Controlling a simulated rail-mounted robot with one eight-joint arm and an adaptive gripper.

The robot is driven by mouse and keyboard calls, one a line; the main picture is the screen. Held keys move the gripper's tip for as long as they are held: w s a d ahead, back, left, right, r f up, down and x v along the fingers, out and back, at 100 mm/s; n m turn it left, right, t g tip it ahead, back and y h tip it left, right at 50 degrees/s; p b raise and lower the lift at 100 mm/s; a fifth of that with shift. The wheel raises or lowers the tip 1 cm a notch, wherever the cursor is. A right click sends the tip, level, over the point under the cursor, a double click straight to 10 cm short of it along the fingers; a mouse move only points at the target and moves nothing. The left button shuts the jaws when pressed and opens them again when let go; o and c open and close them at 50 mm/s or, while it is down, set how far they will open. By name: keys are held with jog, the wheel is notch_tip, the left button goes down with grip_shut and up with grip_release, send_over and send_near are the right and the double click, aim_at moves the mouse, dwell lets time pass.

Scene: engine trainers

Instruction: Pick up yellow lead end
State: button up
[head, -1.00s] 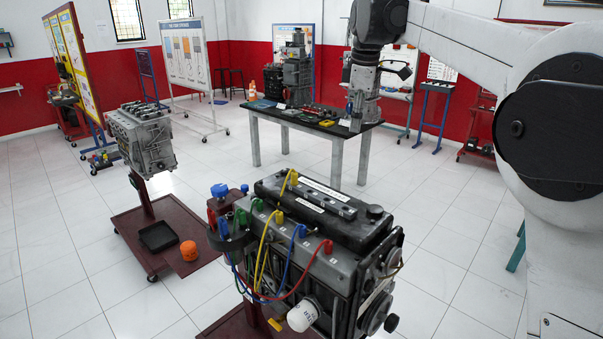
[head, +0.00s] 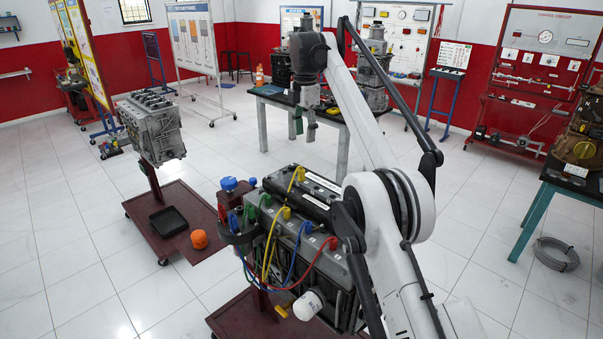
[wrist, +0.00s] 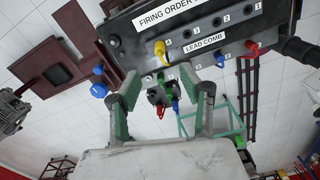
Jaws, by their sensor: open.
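A yellow lead end (head: 300,172) stands at the left end of the black top strip of the engine (head: 335,260). In the wrist view this yellow lead end (wrist: 160,48) is beside the number 4, beyond my fingertips. Another yellow plug (head: 286,213) sits in the lower row marked LEAD COMB, between a green plug (head: 265,200) and a blue plug (head: 307,227). My gripper (head: 303,133) is above the engine, pointing down. In the wrist view my gripper (wrist: 159,80) is open and empty, its green-padded fingers well apart. No finger touches the yellow lead end.
A red plug (head: 333,243) ends the row at right. A holder with several coloured plugs (head: 236,228) and a blue cap (head: 228,184) stand at the engine's left. A workbench (head: 265,97) is behind. Open floor lies around the red stand.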

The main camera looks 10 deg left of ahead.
jog(key=b, duration=0.6)
send_over(302, 169)
jog(key=f, duration=0.6)
jog(key=shift+w+d+f, duration=0.15)
jog(key=shift+d, duration=0.15)
jog(key=shift+s+a+f+p, duration=0.15)
jog(key=shift+f+p, duration=0.2)
jog(key=shift+f, duration=1.55)
jog(key=shift+s+a+f+p, duration=0.15)
jog(key=shift+f+p, duration=0.2)
jog(key=shift+f, duration=1.55)
jog(key=shift+w, duration=0.1)
grip_shut()
